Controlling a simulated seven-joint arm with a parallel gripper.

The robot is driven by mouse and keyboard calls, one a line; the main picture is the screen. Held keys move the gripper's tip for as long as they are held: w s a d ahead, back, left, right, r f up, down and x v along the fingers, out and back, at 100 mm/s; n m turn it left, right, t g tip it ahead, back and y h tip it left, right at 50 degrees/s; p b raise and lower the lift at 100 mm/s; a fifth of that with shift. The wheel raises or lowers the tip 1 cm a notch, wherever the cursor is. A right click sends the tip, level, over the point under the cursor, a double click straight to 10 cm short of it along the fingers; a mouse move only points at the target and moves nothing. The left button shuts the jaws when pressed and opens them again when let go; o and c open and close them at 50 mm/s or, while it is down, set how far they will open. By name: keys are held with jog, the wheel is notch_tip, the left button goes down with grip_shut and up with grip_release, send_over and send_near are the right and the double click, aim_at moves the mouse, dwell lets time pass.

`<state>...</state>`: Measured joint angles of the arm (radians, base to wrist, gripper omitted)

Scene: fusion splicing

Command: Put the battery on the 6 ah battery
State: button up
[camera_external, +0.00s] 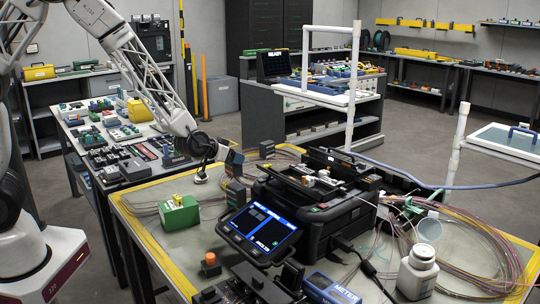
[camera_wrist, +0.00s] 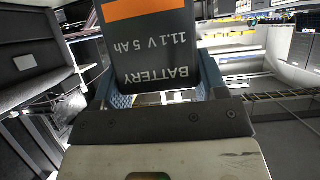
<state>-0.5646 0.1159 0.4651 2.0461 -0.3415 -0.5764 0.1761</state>
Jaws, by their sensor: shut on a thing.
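A dark grey battery (camera_wrist: 152,45) with an orange band is between my gripper's fingers (camera_wrist: 160,88) in the wrist view. Its upside-down print reads "BATTERY 11.1 V 5 Ah". My gripper (camera_external: 226,152) is shut on it. In the external view, my gripper is above the left back part of the splicing table, and the held battery (camera_external: 234,162) shows as a small dark block. Another dark block (camera_external: 236,192) is just below it in the picture, by the green box; its label is too small to read, so I cannot tell whether it is the 6 Ah battery.
A black splicer (camera_external: 315,205) with a lit screen (camera_external: 259,231) fills the table's middle. A green box (camera_external: 179,215) is left of the dark block. Coiled fibres (camera_external: 470,250), a white bottle (camera_external: 417,272) and a meter (camera_external: 331,289) are to the right and front.

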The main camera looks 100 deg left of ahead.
jog(key=s+a+r, duration=0.1)
jog(key=a+r, duration=0.2)
jog(key=a, duration=0.6)
jog(key=s+a+r, duration=0.1)
jog(key=a+r, duration=0.3)
jog(key=a, duration=0.5)
jog(key=shift+s+a, duration=0.25)
jog(key=shift+a, duration=0.15)
send_over(267, 142)
jog(key=shift+w+a+f, duration=0.1)
jog(key=shift+f, duration=0.6)
jog(key=shift+f, duration=1.75)
jog(key=shift+f, duration=0.2)
